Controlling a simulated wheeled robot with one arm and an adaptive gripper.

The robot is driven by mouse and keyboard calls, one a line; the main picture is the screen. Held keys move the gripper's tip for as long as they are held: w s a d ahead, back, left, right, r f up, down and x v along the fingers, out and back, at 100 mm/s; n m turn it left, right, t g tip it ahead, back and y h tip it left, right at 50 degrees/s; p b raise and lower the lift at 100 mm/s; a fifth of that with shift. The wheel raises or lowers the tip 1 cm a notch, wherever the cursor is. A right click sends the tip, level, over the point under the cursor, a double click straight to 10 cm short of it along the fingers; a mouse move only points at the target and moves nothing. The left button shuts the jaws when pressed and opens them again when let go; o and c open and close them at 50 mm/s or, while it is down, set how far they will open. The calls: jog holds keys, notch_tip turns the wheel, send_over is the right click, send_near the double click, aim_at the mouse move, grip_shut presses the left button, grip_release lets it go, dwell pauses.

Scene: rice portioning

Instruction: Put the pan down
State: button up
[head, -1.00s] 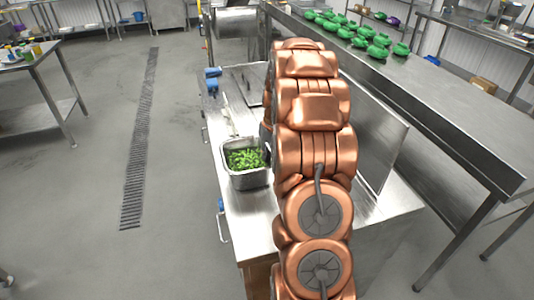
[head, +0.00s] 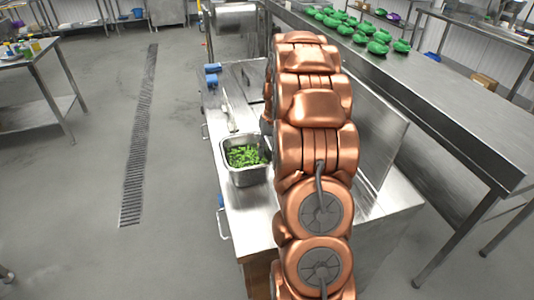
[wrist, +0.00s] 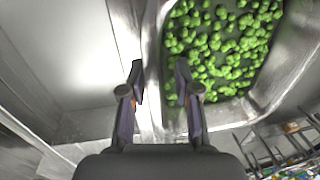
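The pan (head: 249,178) is a steel container of green vegetables. In the head view it sits at the left edge of the steel worktop, just left of my arm, and looks level. It also fills the upper right of the wrist view (wrist: 257,100). My gripper (wrist: 160,80) has its fingers apart astride the pan's near wall, one outside and one over the vegetables. Greens show between the wall and the right finger, so the gripper looks open. My arm hides the gripper in the head view.
The steel worktop (head: 250,215) has bare room in front of the pan. Blue items (head: 211,75) lie farther back along its left edge. A long steel table (head: 455,125) with several green items (head: 376,48) stands at right. Open floor lies at left.

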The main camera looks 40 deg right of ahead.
notch_tip(320, 180, up, 11)
jog(key=d+b, duration=0.1)
jog(key=b, duration=0.2)
jog(key=shift+s+d, duration=0.25)
jog(key=shift+s, duration=0.15)
jog(key=s+a+n, duration=0.1)
jog(key=s+a, duration=0.2)
jog(key=a, duration=0.4)
jog(key=s+a+n+g, duration=0.1)
jog(key=s+a, duration=0.2)
jog(key=a, duration=0.5)
jog(key=s+a+n, duration=0.1)
jog(key=s+a, duration=0.2)
jog(key=a, duration=0.4)
jog(key=s+a+f, duration=0.2)
jog(key=s+a, duration=0.1)
jog(key=s, duration=0.3)
jog(key=s+a+f+n+g+h, duration=0.1)
jog(key=s+a+f, duration=0.1)
jog(key=s+a, duration=0.2)
jog(key=s+a+f+n, duration=0.1)
jog(key=s+a+f, duration=0.1)
jog(key=s, duration=0.8)
jog(key=shift+s+a+f+g+h, duration=0.15)
jog(key=shift+a+f+g+h, duration=0.15)
jog(key=shift+a, duration=0.55)
jog(key=shift+d+r, duration=0.1)
jog(key=shift+d, duration=0.05)
